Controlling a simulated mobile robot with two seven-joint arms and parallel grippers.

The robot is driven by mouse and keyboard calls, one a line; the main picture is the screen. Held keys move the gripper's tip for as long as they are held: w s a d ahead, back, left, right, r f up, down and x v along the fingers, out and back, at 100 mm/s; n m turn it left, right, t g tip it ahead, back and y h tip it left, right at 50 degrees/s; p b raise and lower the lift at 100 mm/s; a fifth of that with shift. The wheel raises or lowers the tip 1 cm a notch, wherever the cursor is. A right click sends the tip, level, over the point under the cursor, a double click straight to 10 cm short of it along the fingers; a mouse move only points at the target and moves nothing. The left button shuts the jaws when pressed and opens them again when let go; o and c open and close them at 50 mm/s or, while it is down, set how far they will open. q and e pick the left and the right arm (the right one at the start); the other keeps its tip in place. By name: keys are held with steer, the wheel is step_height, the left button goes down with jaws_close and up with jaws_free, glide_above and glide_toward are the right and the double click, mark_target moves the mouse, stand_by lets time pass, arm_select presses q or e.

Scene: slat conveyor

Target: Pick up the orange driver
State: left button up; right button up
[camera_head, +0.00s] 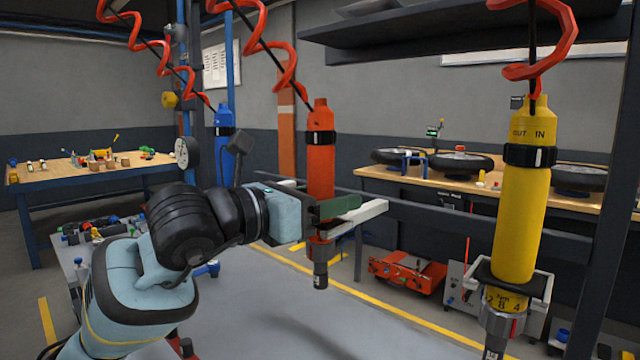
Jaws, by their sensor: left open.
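The orange driver (321,165) hangs upright from a red coiled cord near the middle of the view, with a black band around its upper body and a dark tip pointing down. My left gripper (342,200) is open at the driver's lower body. A pale finger with a green pad crosses in front of the driver, and part of the other finger shows behind to the left. The driver appears to be between the fingers; whether they touch it I cannot tell. My right gripper is not in view.
A blue driver (223,135) hangs farther back left, and a yellow driver (521,195) hangs nearer at right in a metal holder. A workbench (400,179) with wheels stands behind, and a cluttered wooden table (80,175) is at left. A red machine (407,271) sits low behind.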

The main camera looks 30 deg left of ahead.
arm_select(q)
steer(key=shift+w+d, duration=0.2)
steer(key=shift+w, duration=0.3)
jaws_close()
steer(key=shift+r, duration=0.15)
step_height(320, 180, up, 16)
steer(key=p, duration=0.3)
steer(key=shift+s+r, duration=0.1)
steer(key=shift+r, duration=0.75)
